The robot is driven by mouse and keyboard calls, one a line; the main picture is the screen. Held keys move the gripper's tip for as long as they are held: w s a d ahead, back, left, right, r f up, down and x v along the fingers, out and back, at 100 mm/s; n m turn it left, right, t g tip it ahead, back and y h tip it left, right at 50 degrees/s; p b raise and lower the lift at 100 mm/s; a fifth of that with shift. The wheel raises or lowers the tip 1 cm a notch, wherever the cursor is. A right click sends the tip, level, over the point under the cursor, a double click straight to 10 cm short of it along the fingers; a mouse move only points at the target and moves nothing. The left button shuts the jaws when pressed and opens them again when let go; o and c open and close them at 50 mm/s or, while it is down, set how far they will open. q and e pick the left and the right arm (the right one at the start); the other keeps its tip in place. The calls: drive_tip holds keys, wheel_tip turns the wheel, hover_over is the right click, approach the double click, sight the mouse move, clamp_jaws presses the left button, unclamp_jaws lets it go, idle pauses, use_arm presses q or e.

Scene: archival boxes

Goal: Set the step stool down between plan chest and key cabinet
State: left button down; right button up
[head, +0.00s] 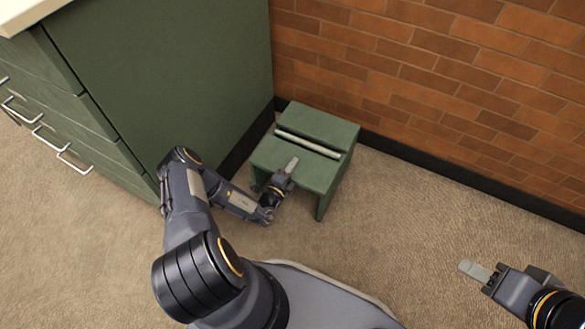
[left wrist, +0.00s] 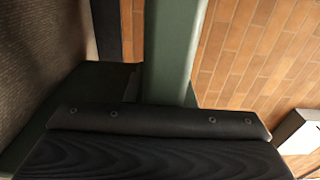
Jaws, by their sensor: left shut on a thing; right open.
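The green step stool (head: 318,128) stands upright beside the plan chest (head: 170,75), with its back close to the brick wall. Its feet are at or very near the carpet; I cannot tell if all of them touch. A pale bar crosses its top. My left gripper (head: 291,165) is shut on the stool's near top edge. In the left wrist view a green part, likely of the stool (left wrist: 172,50), rises ahead of the dark gripper body. My right gripper (head: 472,269) is open and empty, low at the right. I cannot identify the key cabinet for sure.
The brick wall (head: 430,75) with a black skirting (head: 450,178) runs behind the stool. A white boxy thing (left wrist: 302,133) shows at the right of the left wrist view. The carpet (head: 400,205) right of the stool is clear.

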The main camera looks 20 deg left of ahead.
use_arm(q)
drive_tip(key=shift+r, duration=0.15)
drive_tip(key=c, duration=1.2)
unclamp_jaws()
drive_tip(key=shift+f, duration=0.2)
drive_tip(key=shift+c, duration=0.2)
drive_tip(key=shift+r, duration=0.1)
drive_tip(key=shift+s+r, duration=0.1)
drive_tip(key=shift+s, duration=0.05)
drive_tip(key=s+p, duration=0.3)
drive_tip(key=s, duration=0.8)
drive_tip(key=shift+s+a, duration=0.35)
drive_tip(key=shift+a, duration=0.05)
